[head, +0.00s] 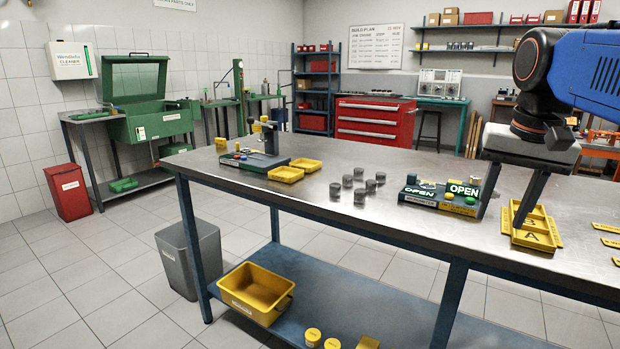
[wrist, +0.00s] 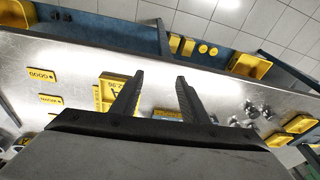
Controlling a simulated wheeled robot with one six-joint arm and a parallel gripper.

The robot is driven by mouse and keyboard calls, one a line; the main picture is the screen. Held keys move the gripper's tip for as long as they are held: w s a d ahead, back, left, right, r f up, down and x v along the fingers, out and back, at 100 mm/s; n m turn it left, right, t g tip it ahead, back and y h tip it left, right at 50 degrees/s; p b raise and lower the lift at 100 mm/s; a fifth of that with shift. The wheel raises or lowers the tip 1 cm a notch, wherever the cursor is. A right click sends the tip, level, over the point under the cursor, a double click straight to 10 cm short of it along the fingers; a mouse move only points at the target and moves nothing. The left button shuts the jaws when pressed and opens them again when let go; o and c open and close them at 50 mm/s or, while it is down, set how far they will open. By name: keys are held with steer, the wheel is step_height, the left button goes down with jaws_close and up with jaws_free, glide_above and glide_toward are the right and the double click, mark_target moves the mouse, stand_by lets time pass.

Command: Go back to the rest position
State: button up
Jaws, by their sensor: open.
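My gripper (head: 501,208) is at the right of the head view, pointing down over the steel workbench (head: 300,207). Its two dark fingers are spread apart with nothing between them. In the wrist view the open fingers (wrist: 158,85) also stand clear of each other. A yellow tray marked A (head: 535,236) lies on the bench near the right finger in the head view. A device with green OPEN signs (head: 440,196) stands just left of the gripper. My gripper appears to be above the bench, holding nothing.
Several dark cylindrical parts (head: 360,195) stand mid-bench. Yellow trays (head: 286,174) and a small press-like fixture (head: 265,143) are at the left. Yellow plates (head: 606,228) lie at the right edge. A yellow bin (head: 254,290) is on the lower shelf. The front left benchtop is clear.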

steer(key=s+a+f+n, duration=0.1)
steer(key=s+f+n, duration=0.1)
steer(key=f, duration=0.6)
steer(key=s+a+f+n+t, duration=0.1)
steer(key=s+a+f, duration=0.1)
steer(key=s+f, duration=0.3)
steer(key=s+a+f+n+t, duration=0.1)
steer(key=s+f, duration=0.3)
steer(key=f, duration=0.7)
steer(key=shift+s+a+n, duration=0.25)
steer(key=shift+a+n, duration=0.45)
steer(key=shift+n, duration=0.1)
